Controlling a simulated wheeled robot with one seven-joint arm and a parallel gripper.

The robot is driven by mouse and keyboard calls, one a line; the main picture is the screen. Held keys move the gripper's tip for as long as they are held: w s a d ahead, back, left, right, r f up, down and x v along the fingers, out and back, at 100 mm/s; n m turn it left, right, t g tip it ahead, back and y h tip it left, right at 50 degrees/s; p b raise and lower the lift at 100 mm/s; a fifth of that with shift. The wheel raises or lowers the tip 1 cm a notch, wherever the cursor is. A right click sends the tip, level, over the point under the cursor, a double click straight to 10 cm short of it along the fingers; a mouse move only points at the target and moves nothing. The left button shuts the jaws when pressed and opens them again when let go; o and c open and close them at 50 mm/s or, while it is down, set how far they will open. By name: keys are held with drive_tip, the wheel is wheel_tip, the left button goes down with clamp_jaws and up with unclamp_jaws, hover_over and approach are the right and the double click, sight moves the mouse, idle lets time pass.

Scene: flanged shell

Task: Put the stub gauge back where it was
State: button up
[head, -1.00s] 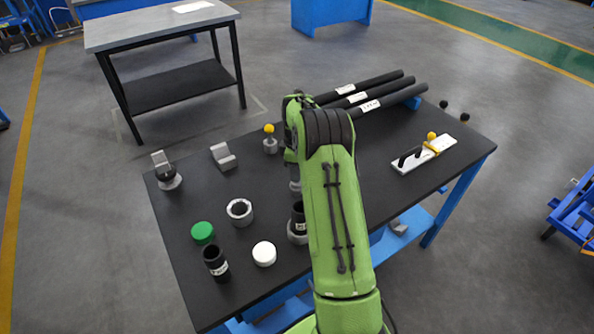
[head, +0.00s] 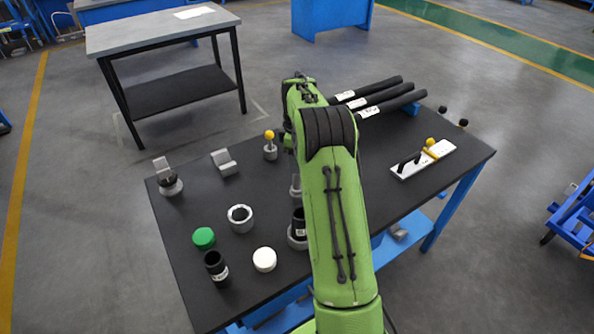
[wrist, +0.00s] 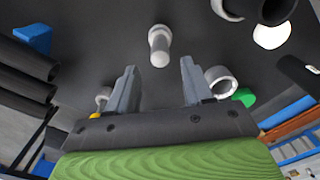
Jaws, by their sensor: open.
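I cannot tell for certain which piece is the stub gauge. A small upright grey peg with a paler end (wrist: 159,45) stands on the dark table, beyond and between my fingers in the wrist view. In the head view the grey peg (head: 296,185) is partly hidden by my arm. My gripper (wrist: 159,72) is open and empty, apart from the peg. A yellow-knobbed grey piece (head: 270,146) stands farther back. A labelled black tube (head: 299,222) stands in a grey ring holder (head: 297,240), partly behind my arm.
An empty-looking grey ring (head: 240,218), green cap (head: 204,238), white cap (head: 265,259) and another labelled black tube (head: 216,267) stand front left. Long black tubes (head: 375,97) lie at the back. A white plate with a yellow knob (head: 422,160) lies right.

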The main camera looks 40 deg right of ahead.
wheel_tip(320, 180, up, 5)
drive_tip(key=shift+f+p, duration=0.15)
drive_tip(key=shift+p, duration=0.15)
drive_tip(key=s+a+r+m+t, duration=0.3)
drive_tip(key=s+a+r+m, duration=0.1)
drive_tip(key=s+a+r, duration=1.05)
drive_tip(key=s+a+f+m+t, duration=0.1)
drive_tip(key=s+a+m, duration=0.1)
drive_tip(key=s+a, duration=0.2)
drive_tip(key=s+a+f+m+t, duration=0.1)
drive_tip(key=s+a, duration=0.3)
drive_tip(key=s, duration=0.7)
drive_tip(key=shift+a+f+m+t, duration=0.3)
drive_tip(key=shift+f+m, duration=0.4)
